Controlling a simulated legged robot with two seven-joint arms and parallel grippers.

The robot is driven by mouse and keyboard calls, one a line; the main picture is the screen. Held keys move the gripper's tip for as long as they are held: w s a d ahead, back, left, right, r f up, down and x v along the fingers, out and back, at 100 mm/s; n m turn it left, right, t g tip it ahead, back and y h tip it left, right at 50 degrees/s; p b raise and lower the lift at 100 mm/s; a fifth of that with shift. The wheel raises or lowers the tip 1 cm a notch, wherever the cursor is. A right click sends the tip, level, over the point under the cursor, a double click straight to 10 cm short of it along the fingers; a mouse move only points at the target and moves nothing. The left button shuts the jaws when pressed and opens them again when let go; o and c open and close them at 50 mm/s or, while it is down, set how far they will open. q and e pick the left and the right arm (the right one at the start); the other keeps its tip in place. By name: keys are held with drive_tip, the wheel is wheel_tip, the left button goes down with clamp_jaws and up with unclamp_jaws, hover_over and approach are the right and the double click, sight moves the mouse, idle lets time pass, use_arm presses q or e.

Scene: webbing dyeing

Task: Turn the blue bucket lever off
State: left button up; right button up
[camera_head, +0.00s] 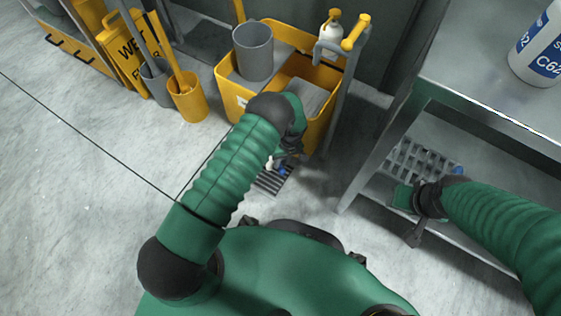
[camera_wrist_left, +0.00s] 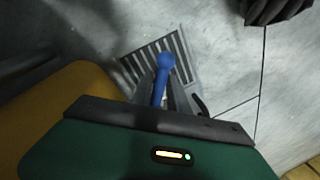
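The blue lever (camera_wrist_left: 160,84), with a rounded end, shows in the left wrist view between the two fingers of my left gripper (camera_wrist_left: 164,92). A finger stands on each side of it, and I see no clear grip on it. In the head view only a small bit of blue (camera_head: 283,171) shows below my left gripper (camera_head: 287,155), which is mostly hidden by its own wrist. The yellow bucket (camera_head: 230,92) stands just beyond my left arm. My right gripper (camera_head: 418,225) is by the metal shelf, its fingers unclear.
A floor drain grate (camera_head: 272,181) lies under the left gripper. A metal table (camera_head: 470,105) with a white jug (camera_head: 540,50) stands at right. A grey pail (camera_head: 253,50) is on the yellow bucket. A yellow pot (camera_head: 187,100) and wet-floor sign (camera_head: 128,50) stand at left. Floor at left is clear.

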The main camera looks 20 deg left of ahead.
use_arm(q)
drive_tip(key=o, duration=0.3)
drive_tip(key=shift+o, duration=0.2)
drive_tip(key=shift+r, duration=0.1)
wheel_tip(320, 180, up, 5)
drive_tip(key=p, duration=0.4)
drive_tip(key=s+d+p, duration=0.2)
drive_tip(key=s+p, duration=0.1)
drive_tip(key=s, duration=0.4)
drive_tip(key=s+d+p, duration=0.3)
drive_tip(key=s+p, duration=0.1)
drive_tip(key=s, duration=0.4)
drive_tip(key=shift+s, duration=0.1)
